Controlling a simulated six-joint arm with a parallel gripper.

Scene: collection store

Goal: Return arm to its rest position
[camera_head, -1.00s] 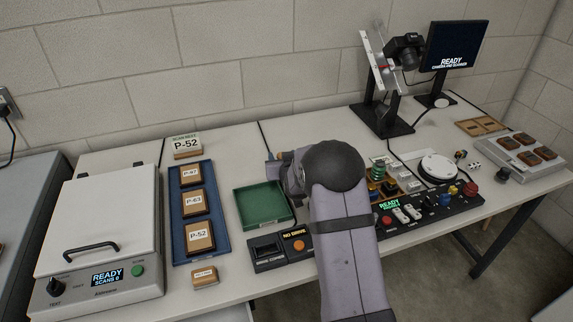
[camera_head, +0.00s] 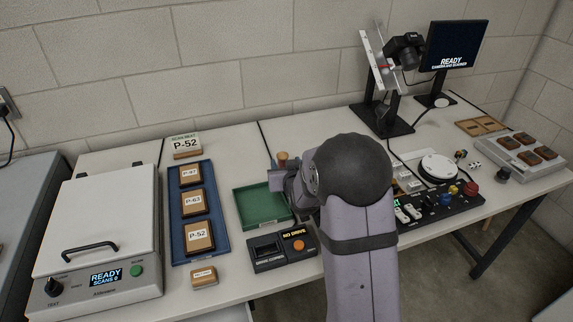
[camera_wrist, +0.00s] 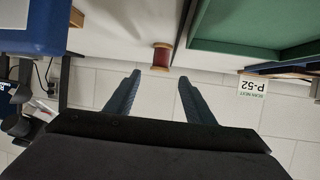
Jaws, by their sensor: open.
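In the head view the fingers are hidden behind my arm. A small spool-like object with a dark red middle (camera_wrist: 162,56) shows beyond the fingertips in the wrist view, apart from them.
A blue tray (camera_head: 183,252) holds labelled blocks. A scanner (camera_head: 100,235) stands at left. A camera stand (camera_head: 385,125) and monitor (camera_head: 455,46) stand behind, right.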

